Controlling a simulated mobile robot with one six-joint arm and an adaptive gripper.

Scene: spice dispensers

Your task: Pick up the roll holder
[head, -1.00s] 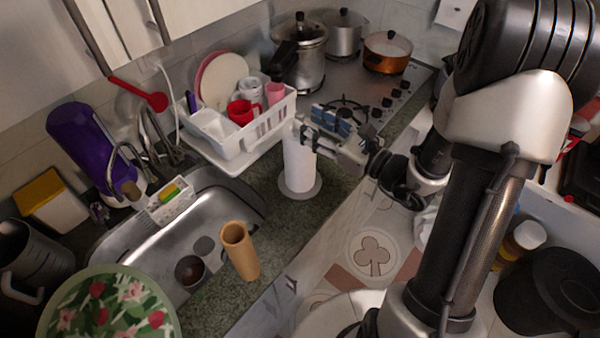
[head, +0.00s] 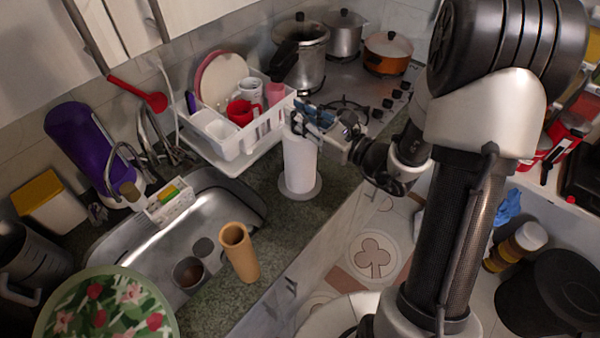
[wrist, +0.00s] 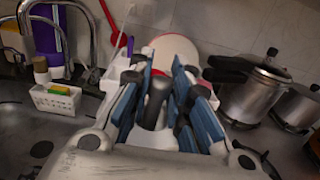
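The roll holder (head: 299,165) stands upright on the counter, with a white paper roll on a round grey base. My gripper (head: 318,116) is at the top of the roll and hides its upper end. In the wrist view the blue-padded fingers of my gripper (wrist: 160,82) are spread. The dark top knob of the roll holder (wrist: 156,98) shows between them, with a gap visible on at least the right side. White roll shows below the knob.
A white dish rack (head: 262,130) with plates and cups stands close behind the roll. Pots (head: 298,58) sit on the stove at the back. A tan cylinder (head: 240,255) stands near the sink (head: 140,250). The counter's front edge is close to the roll base.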

